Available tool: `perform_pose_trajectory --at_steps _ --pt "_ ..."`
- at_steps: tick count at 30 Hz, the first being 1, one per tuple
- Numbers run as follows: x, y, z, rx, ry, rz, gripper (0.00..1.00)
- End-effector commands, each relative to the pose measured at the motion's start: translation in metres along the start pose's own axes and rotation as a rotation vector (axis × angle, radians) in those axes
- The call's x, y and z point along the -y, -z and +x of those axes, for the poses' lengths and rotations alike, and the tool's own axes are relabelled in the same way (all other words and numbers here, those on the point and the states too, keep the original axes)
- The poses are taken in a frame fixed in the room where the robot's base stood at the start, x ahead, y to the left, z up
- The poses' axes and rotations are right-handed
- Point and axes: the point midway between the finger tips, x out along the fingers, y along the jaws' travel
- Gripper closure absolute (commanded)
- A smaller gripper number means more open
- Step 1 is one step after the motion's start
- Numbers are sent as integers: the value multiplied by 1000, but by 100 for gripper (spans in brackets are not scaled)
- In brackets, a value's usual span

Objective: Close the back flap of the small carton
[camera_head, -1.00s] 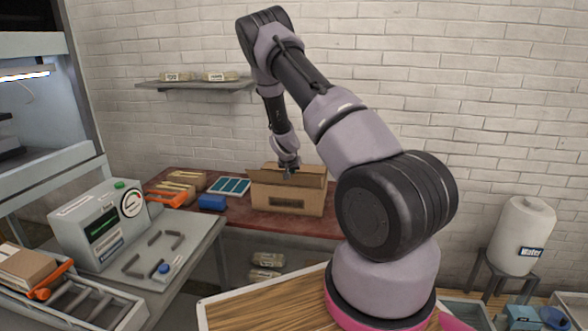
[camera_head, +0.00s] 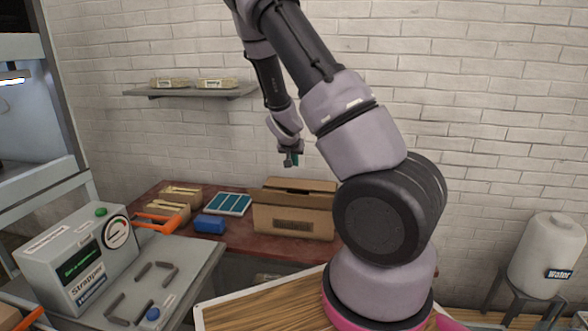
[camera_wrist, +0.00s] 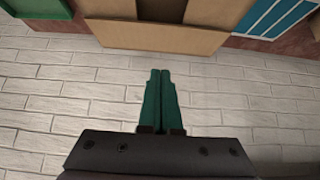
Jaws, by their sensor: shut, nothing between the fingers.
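The small carton (camera_head: 292,218) stands on the red-brown table against the brick wall. Its back flap (camera_head: 302,184) shows as a tan strip along the rear top edge. In the wrist view this flap (camera_wrist: 155,38) leans outward toward the wall, with a dark gap (camera_wrist: 215,13) in the carton top beside it. My gripper (camera_head: 290,161) hangs above the carton's rear, apart from it. In the wrist view its green fingers (camera_wrist: 160,75) are together and empty, over the brick wall just off the flap's edge. The carton's inside is mostly hidden.
A blue box (camera_head: 209,224), a card with blue panels (camera_head: 228,203) and open boxes of wooden spoons (camera_head: 176,196) lie left of the carton. A wall shelf (camera_head: 190,91) with packs is above left. The strapper machine (camera_head: 78,262) stands at front left.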

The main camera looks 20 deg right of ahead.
Motion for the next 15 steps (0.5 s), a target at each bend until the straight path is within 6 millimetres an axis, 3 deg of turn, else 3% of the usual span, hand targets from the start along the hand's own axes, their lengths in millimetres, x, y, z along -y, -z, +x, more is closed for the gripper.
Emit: perform_pose_trajectory --at_steps 12,15 --pt "-1 -1 88 3 -2 -1 100" --pt "0 -13 99 3 -1 -3 100"
